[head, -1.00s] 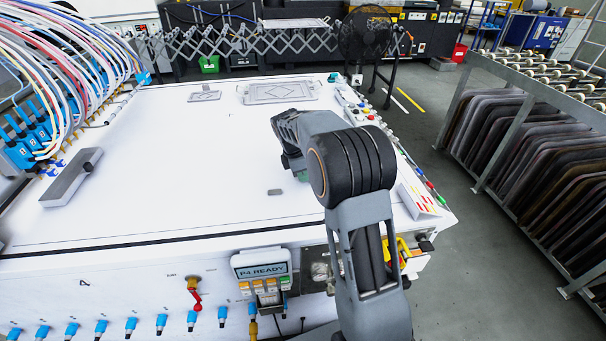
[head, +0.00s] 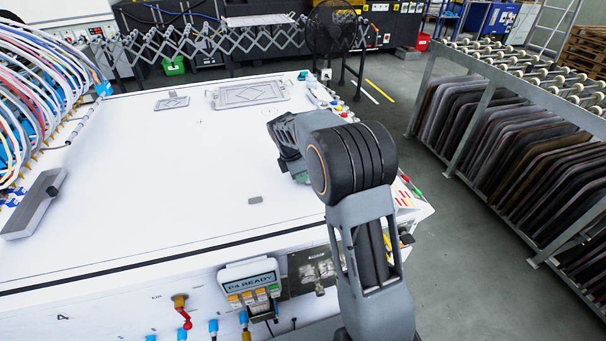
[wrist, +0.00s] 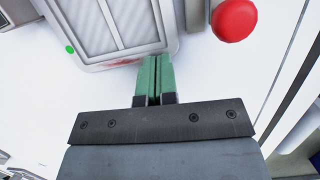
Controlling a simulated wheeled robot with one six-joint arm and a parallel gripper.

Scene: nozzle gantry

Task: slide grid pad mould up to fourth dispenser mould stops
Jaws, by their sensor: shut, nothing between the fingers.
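My gripper (wrist: 153,78) is shut, its two green fingers together with nothing between them. In the wrist view the fingertips are at the near edge of a flat grey mould (wrist: 117,28) with ribbed panels and a red mark; I cannot tell if they touch it. In the head view my gripper (head: 299,178) is low over the white table, mostly behind my arm, which hides that mould. A large grey mould with a diamond pattern (head: 251,91) and a smaller diamond one (head: 172,101) lie at the table's far side. The dispensers and their stops cannot be told for sure.
A long grey bar (head: 35,204) lies at the table's left beside blue hoses and tubes. A small grey block (head: 255,200) lies mid-table. A panel reads "P4 READY" (head: 250,281) at the front. A red button (wrist: 234,19) is right of my fingers. A rack (head: 470,125) stands right.

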